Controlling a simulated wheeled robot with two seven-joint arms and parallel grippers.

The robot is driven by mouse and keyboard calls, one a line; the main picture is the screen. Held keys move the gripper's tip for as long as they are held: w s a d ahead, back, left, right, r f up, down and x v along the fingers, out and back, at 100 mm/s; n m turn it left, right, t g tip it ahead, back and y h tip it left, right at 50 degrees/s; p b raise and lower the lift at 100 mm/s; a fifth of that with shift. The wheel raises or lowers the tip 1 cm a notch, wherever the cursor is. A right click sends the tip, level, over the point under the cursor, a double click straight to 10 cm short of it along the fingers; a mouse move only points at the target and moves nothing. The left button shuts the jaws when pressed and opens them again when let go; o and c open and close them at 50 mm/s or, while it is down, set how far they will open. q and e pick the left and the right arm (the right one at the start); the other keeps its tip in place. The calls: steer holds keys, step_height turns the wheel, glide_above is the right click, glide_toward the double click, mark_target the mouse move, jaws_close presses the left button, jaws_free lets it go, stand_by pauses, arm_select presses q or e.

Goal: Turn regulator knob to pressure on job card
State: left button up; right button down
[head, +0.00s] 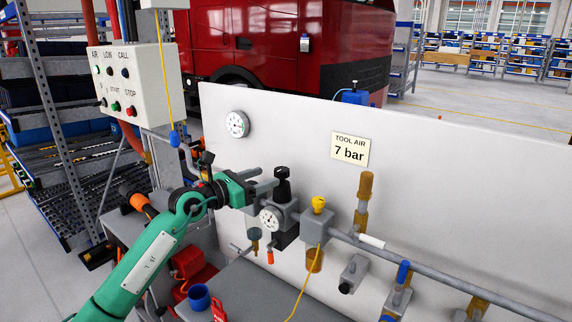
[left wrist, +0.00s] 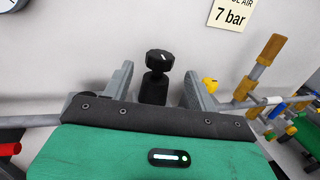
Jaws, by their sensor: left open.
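The regulator knob (head: 282,172) is black and stands on top of the regulator body on the grey pipe. In the left wrist view the knob (left wrist: 159,62) stands upright between my open fingers, with a light mark on its top and a gap on both sides. My left gripper (head: 270,183) is open at the knob, touching nothing that I can make out. The job card (head: 350,149) on the white panel reads "TOOL AIR 7 bar". A small round gauge (head: 270,219) sits on the regulator front; its reading is too small to tell. My right gripper is not in view.
A larger gauge (head: 236,124) is on the panel. A yellow knob (head: 318,203) stands right of the regulator, with a yellow cord below. The grey pipe (head: 440,274) runs right past several fittings. A control box (head: 138,82) is at left. A blue cup (head: 199,297) stands on the bench.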

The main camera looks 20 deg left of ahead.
mark_target(286, 167)
arm_select(q)
steer(key=p+x, duration=0.2)
steer(key=x, duration=0.5)
steer(key=shift+w+d, duration=0.15)
steer(key=shift+w, duration=0.1)
steer(key=shift+w+d, duration=0.25)
steer(key=shift+w, duration=0.1)
